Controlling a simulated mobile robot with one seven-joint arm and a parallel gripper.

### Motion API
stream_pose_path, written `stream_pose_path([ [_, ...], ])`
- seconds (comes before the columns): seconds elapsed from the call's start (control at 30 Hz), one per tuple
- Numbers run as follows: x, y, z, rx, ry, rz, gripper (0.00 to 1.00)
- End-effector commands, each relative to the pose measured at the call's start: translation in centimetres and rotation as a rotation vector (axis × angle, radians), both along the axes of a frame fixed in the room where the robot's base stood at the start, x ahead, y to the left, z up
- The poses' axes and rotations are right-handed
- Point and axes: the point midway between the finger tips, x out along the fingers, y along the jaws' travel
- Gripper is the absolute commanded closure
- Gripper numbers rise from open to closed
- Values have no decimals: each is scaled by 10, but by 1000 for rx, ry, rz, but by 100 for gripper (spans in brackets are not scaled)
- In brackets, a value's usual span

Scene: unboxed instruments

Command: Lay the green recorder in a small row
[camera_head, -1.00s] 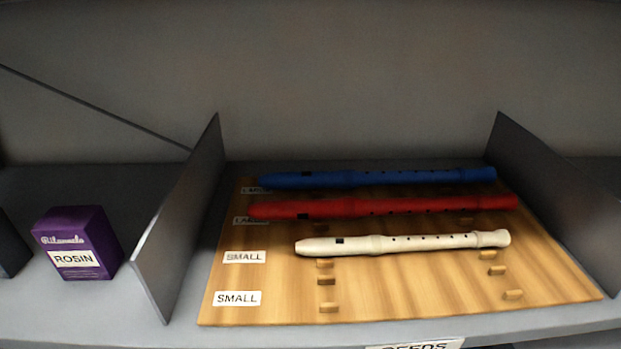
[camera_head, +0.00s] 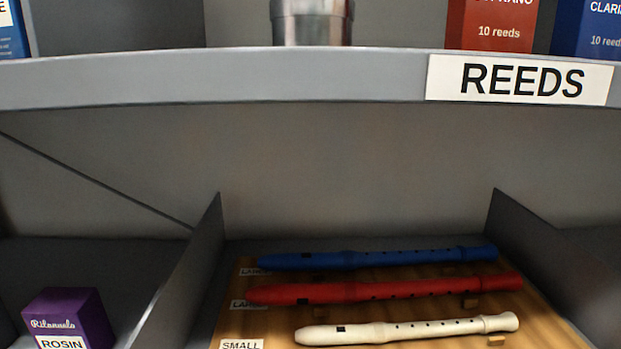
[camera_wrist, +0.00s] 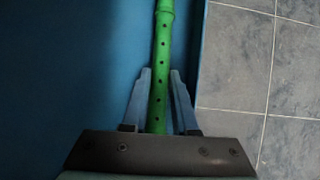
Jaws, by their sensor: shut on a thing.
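The green recorder (camera_wrist: 160,75) shows in the wrist view, with its finger holes facing the camera. My gripper (camera_wrist: 158,88) is shut on it, one finger on each side; its top end runs out of the picture. A wooden board (camera_head: 555,335) on the shelf carries a blue recorder (camera_head: 380,258), a red recorder (camera_head: 385,289) and a white recorder (camera_head: 405,329), lying in rows one in front of another. The white one lies beside a label reading SMALL (camera_head: 241,344). The board's front part is below the head view. My gripper is not in the head view.
Grey dividers stand left (camera_head: 185,275) and right (camera_head: 545,255) of the board. A purple rosin box (camera_head: 68,317) sits left. An upper shelf edge (camera_head: 240,82) with a REEDS label (camera_head: 519,80) crosses above. The wrist view shows a blue surface (camera_wrist: 70,70) and grey tiles (camera_wrist: 240,60).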

Motion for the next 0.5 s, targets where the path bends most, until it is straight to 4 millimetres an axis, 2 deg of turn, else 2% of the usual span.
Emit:
stream_pose_path([
  [0.5, 0, 0, 5, 0, -1, -1, 100],
])
